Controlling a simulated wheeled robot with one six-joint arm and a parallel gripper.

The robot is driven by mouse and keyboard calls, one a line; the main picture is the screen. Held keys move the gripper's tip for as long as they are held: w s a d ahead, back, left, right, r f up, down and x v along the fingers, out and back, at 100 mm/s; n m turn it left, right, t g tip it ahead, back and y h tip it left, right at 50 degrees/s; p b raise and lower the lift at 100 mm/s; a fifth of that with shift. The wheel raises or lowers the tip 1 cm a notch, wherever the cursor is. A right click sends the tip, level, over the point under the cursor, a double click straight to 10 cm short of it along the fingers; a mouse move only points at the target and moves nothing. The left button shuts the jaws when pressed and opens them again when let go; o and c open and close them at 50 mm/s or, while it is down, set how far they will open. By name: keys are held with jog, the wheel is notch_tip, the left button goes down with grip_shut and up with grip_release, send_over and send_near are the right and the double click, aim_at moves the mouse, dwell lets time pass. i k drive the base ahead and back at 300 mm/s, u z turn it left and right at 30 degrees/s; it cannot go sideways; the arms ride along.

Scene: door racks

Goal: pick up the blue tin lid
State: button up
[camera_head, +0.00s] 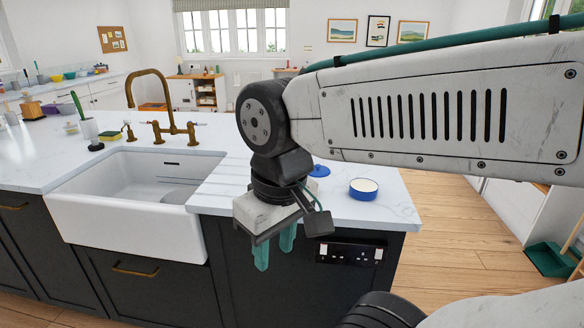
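The blue tin lid (320,171) lies flat on the white worktop, partly hidden behind my arm's wrist. A round blue tin (363,190) with a pale inside or top stands on the worktop just to its right. My gripper (275,253) points down in front of the island's dark front, left of and nearer than the lid. Its two teal fingers are apart with a gap between them. Nothing shows between the fingers.
A white sink (125,215) with a brass tap (160,110) is set in the island (225,180) at left. A soap brush and sponge (110,136) stand behind it. Wooden floor (465,235) is clear at right. A green dustpan (550,260) is at far right.

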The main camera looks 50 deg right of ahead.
aim_at(320, 172)
jog(key=z, duration=0.55)
jog(key=i, duration=0.85)
jog(key=z, duration=0.9)
